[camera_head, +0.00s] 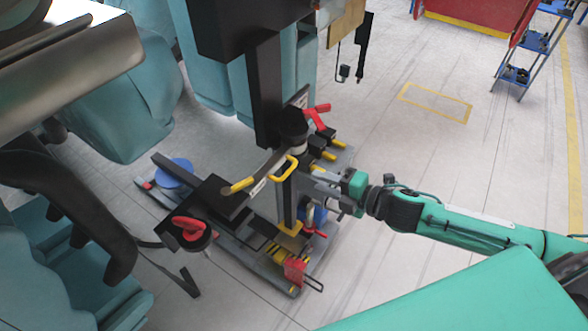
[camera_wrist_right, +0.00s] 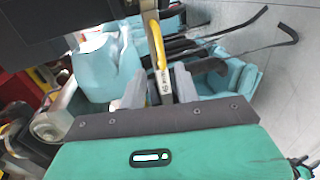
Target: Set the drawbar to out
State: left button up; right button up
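The drawbar appears to be the bar with a yellow handle (camera_head: 286,168) and a small white label, on the dark coupling assembly in the middle of the head view; I cannot be sure of this. My right gripper (camera_head: 312,181) comes in from the right, just beside this handle. In the right wrist view the yellow handle (camera_wrist_right: 158,47) and its labelled plate (camera_wrist_right: 165,88) show between the two grey fingers of the right gripper (camera_wrist_right: 158,92). The fingers stand apart, and a gap shows at the left finger. My left gripper is not in view.
A low grey base (camera_head: 222,243) carries the assembly. A red knob (camera_head: 188,227) sits to its left, and a red lever (camera_head: 318,115) stands behind. Teal seats (camera_head: 60,265) crowd the left. A blue shelf rack (camera_head: 520,75) stands far right. The floor at right is mostly clear.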

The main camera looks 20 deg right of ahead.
aim_at(290, 171)
jog(key=p+x, duration=0.2)
jog(key=x, duration=0.5)
jog(key=shift+w+a+p, duration=0.25)
jog(key=shift+w+p, duration=0.05)
jog(key=shift+p, duration=0.1)
jog(key=shift+w+a+f, duration=0.2)
jog(key=shift+w+a, duration=0.15)
jog(key=shift+w, duration=0.1)
grip_shut()
